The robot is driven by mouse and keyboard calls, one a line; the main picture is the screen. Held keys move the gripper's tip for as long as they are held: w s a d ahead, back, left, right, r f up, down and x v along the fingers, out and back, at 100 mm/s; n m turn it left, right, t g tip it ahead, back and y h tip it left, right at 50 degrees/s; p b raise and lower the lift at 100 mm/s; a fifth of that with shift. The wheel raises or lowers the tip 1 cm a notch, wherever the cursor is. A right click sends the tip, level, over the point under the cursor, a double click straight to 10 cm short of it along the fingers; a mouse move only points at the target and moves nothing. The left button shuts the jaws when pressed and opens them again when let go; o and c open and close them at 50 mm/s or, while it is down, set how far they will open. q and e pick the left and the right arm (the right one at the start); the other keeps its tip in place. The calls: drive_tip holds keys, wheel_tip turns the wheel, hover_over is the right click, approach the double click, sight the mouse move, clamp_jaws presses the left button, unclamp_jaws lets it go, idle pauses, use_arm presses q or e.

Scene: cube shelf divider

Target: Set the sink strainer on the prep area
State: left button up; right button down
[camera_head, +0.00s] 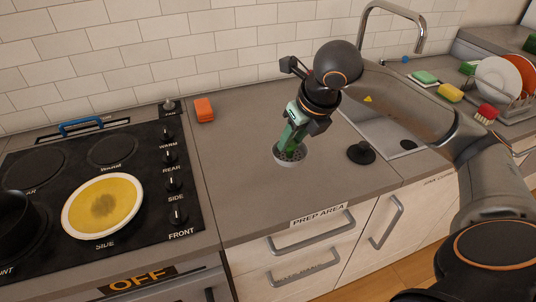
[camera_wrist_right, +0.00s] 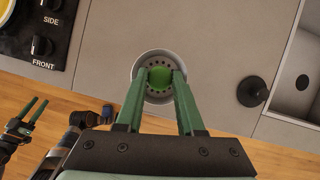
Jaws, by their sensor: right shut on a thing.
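The sink strainer (camera_head: 287,160) is a light grey round cup with dark holes and a green knob. It also shows in the right wrist view (camera_wrist_right: 141,58), between the fingertips. My right gripper (camera_head: 291,147) points down at it, shut on the green knob, with its green fingers on either side. The strainer is over the prep area (camera_head: 252,190), the grey counter between stove and sink; I cannot tell whether its base touches the counter. My left gripper (camera_wrist_right: 31,112) shows at the lower left of the wrist view, open and empty, away from the counter.
A black stopper (camera_head: 361,153) stands right of the strainer, near the sink (camera_head: 385,130). An orange sponge (camera_head: 204,110) lies at the counter's back left. The counter's front left is clear.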

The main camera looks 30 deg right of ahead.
sight(274, 149)
drive_tip(key=w+f, duration=0.1)
drive_tip(key=w+a+f, duration=0.1)
drive_tip(key=w+f, duration=0.1)
drive_tip(key=w+a+f, duration=0.1)
drive_tip(key=f, duration=0.1)
drive_tip(key=shift+w+a+f, duration=0.15)
drive_tip(key=shift+w+f, duration=0.05)
drive_tip(key=shift+w, duration=0.15)
drive_tip(key=f, duration=0.1)
drive_tip(key=f+p, duration=0.1)
drive_tip(key=f, duration=0.1)
drive_tip(key=shift+w+a, duration=0.15)
drive_tip(key=shift+w, duration=0.15)
drive_tip(key=shift+f, duration=0.55)
use_arm(q)
drive_tip(key=shift+w+d+r, duration=0.1)
drive_tip(key=shift+w+r, duration=0.15)
drive_tip(key=shift+r, duration=0.75)
drive_tip(key=shift+f, duration=0.15)
use_arm(e)
drive_tip(key=shift+f, duration=0.1)
drive_tip(key=c, duration=0.5)
unclamp_jaws()
drive_tip(key=shift+r, duration=0.2)
use_arm(q)
drive_tip(key=shift+s, duration=0.1)
use_arm(e)
drive_tip(key=v, duration=1.2)
